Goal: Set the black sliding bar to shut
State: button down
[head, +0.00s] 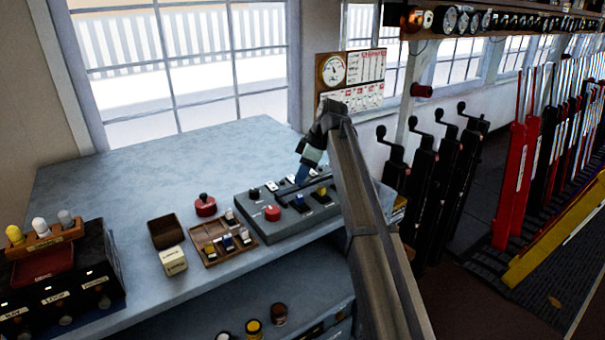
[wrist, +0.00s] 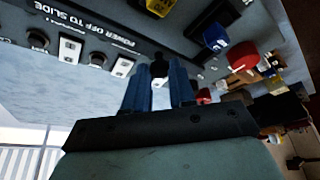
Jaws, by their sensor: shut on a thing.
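The grey control panel (head: 262,238) lies on the pale blue desk. My gripper (head: 301,176) reaches down to its back part, and the arm hides the panel's right end. In the wrist view my gripper (wrist: 160,84) has its two blue fingers on either side of a black knob (wrist: 159,66), and it is shut on it. This knob appears to belong to the black sliding bar. A dark strip beside it reads "POWER OFF TO SLIDE". The bar's full length and its end position are hidden or too small to tell.
A red button (head: 272,213) and blue and yellow switches sit in front of my gripper. A wooden tray (head: 213,256) of small switches, a red knob (head: 205,205) and a brown box (head: 165,232) are to the left. Black crank levers (head: 424,180) stand at right. The desk's back left is clear.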

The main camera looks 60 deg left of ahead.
aim_at(309, 199)
jog(key=d, duration=0.3)
jog(key=shift+d, duration=0.25)
jog(key=c, duration=0.9)
grip_release()
jog(key=shift+c, duration=0.2)
jog(key=v, duration=1.4)
